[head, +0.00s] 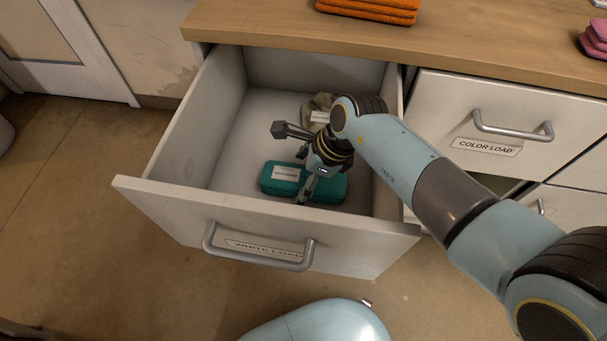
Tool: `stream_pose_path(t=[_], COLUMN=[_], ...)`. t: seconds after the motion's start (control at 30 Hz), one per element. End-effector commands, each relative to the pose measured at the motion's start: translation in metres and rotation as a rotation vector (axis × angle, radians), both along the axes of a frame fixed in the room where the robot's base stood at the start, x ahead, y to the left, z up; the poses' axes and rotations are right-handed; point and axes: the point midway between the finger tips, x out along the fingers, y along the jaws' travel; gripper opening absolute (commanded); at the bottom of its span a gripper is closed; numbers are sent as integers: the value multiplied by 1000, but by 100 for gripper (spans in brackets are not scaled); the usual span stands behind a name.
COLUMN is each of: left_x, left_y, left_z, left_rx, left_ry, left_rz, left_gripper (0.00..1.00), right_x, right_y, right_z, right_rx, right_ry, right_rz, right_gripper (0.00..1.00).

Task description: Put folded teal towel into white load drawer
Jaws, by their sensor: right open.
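The folded teal towel (327,190) lies inside the pulled-out white load drawer (165,212), near its front wall. A white label shows on the towel's left part. My right gripper (291,163) reaches down into the drawer from the right. It is open, with one finger over the towel and the other raised to the left. Part of the towel is hidden behind the gripper, and I cannot tell whether the finger touches it. My left gripper is not in view.
A beige labelled item (319,112) lies farther back in the drawer, partly hidden by my arm. The closed color load drawer (440,125) is to the right. Folded orange cloths (368,9) and pink cloths (594,40) lie on the wooden counter (270,22). The drawer's left side is clear.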

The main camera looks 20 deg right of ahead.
Motion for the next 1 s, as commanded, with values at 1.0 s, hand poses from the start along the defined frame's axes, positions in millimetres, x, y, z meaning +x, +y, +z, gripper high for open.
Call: stream_pose_path(t=[1.0], left_x=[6], left_y=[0], left_z=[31], left_rx=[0], left_ry=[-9], left_rz=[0], left_gripper=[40], right_x=[-26], right_y=[-38], right_z=[114], right_rx=[1], right_ry=[1], right_rz=[0], right_gripper=[90])
